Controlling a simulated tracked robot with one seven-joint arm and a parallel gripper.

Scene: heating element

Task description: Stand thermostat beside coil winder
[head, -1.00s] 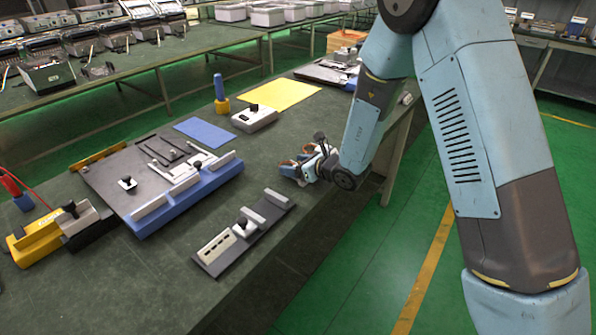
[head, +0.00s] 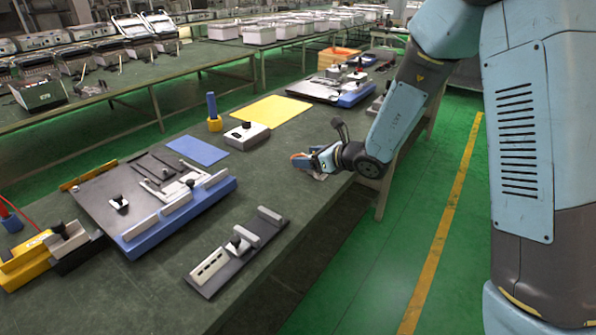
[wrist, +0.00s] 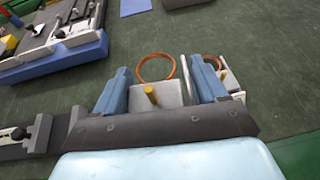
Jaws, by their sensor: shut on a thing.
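My gripper (wrist: 162,90) is shut on a small pale grey block (wrist: 158,120) with a brass-coloured peg and a copper-orange loop, which looks like the thermostat. The blue fingers stand on either side of it in the wrist view. A second bit of copper and a pale part show by the right finger. In the head view my gripper (head: 312,163) is low over the bench near its right edge; the held thing is mostly hidden there. I cannot tell for sure which thing is the coil winder; a yellow and black device (head: 40,255) stands at the far left.
On the green bench (head: 140,300) are a large blue-edged fixture (head: 185,215), a dark board with pale bars (head: 225,262), a blue mat (head: 198,150), a yellow mat (head: 270,111), a grey box with black knob (head: 246,135) and a blue-handled tool (head: 213,112). Bench is clear between board and gripper.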

